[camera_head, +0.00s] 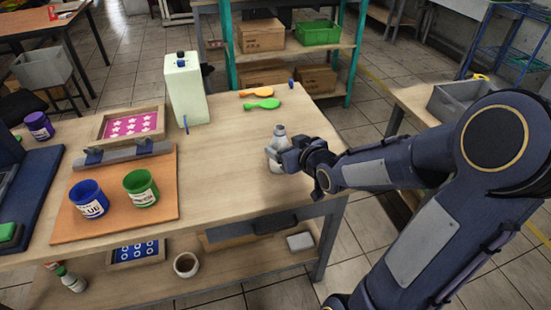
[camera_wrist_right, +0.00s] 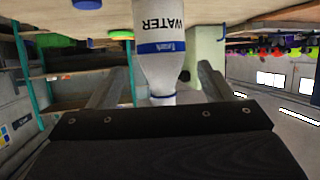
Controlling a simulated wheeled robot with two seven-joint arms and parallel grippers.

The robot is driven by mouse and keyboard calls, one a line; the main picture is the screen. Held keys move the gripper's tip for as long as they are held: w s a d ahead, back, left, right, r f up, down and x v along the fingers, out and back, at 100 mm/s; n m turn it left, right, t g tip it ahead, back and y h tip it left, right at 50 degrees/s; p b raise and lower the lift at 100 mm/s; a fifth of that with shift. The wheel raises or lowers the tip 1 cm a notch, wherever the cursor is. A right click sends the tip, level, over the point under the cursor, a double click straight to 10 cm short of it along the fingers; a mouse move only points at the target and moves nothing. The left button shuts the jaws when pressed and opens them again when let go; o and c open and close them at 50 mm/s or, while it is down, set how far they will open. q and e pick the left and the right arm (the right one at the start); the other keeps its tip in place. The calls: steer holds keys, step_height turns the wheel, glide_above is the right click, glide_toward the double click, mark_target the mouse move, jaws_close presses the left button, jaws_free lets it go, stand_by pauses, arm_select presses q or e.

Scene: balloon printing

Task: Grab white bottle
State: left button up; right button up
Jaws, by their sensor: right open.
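The white bottle (camera_head: 279,133) stands upright on the wooden table near its right end. My right gripper (camera_head: 281,156) is at the bottle and hides part of its middle. In the right wrist view, which is upside down, the bottle (camera_wrist_right: 158,40) shows the word WATER and a blue band. The open fingers of my right gripper (camera_wrist_right: 158,78) are on either side of it, with gaps between each finger and the bottle. My left gripper is not in view.
A blue jar (camera_head: 89,199) and a green jar (camera_head: 141,188) stand on an orange board (camera_head: 160,212) at left. A pale box-shaped container (camera_head: 187,90) stands at the back. Green and orange paddles (camera_head: 262,104) lie behind the bottle. The table's middle is clear.

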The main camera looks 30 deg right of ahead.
mark_target(276, 143)
steer(key=x, duration=0.3)
steer(key=f+x, duration=0.1)
steer(key=x, duration=0.2)
steer(key=shift+s+a, duration=0.1)
steer(key=shift+c, duration=0.4)
steer(key=c, duration=1.1)
steer(key=shift+r, duration=0.1)
